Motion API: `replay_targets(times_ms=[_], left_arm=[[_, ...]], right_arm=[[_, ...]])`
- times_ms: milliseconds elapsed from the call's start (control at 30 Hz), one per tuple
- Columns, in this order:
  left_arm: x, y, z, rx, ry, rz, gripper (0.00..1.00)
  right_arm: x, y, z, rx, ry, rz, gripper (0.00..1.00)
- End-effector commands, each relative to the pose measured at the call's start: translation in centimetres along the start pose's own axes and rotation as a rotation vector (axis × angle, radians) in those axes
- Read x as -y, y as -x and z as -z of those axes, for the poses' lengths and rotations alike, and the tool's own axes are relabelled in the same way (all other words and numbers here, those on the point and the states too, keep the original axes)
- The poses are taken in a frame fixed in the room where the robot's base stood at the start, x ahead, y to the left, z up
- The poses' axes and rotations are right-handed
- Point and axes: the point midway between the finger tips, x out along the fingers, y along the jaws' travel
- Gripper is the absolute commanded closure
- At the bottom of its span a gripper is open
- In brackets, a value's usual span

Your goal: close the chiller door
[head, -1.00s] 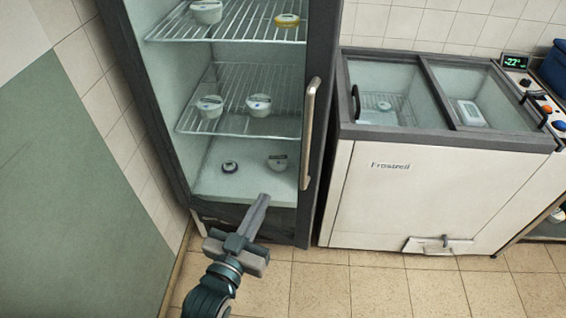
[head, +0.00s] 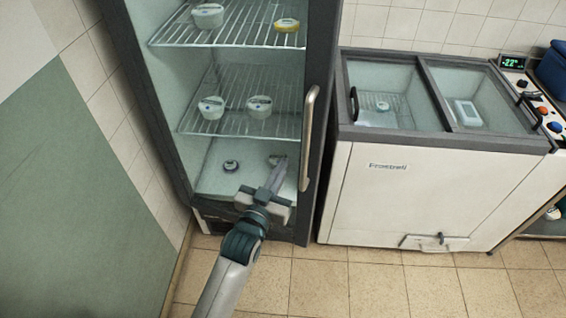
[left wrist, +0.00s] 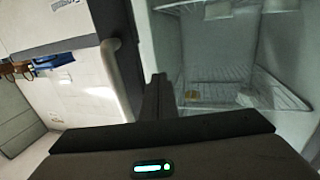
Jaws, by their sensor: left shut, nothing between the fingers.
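The chiller (head: 325,90) is a tall dark-framed cabinet at the left of centre in the head view. Its glass door has a long metal handle (head: 309,140) on the right side. The door looks flush or nearly flush with the cabinet; I cannot tell whether a narrow gap is left. My left gripper (head: 279,165) is shut and empty, in front of the lower glass, left of the handle's lower end. Whether the fingertips touch the door is unclear. In the left wrist view the fingers (left wrist: 156,90) point towards the glass, beside the handle (left wrist: 117,80). My right gripper is out of view.
A white chest freezer (head: 420,200) with a glass top stands right of the chiller. Several jars sit on the chiller's shelves and floor, such as a white jar (head: 259,106). A green and white wall (head: 75,200) is close on the left. The tiled floor (head: 370,285) in front is clear.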

Motion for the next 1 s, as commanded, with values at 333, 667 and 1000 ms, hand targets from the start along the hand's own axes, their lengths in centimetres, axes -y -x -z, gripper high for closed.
replay_targets(times_ms=[333,667,1000], left_arm=[[0.0,-0.9,0.0,-0.001,0.000,0.000,1.00],[-0.1,-1.8,0.0,-0.002,0.001,0.000,1.00],[-0.2,-8.5,-0.2,-0.002,0.000,0.001,1.00]], right_arm=[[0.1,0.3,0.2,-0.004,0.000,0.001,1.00],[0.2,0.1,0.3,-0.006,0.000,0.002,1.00],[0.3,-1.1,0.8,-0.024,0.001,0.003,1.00]])
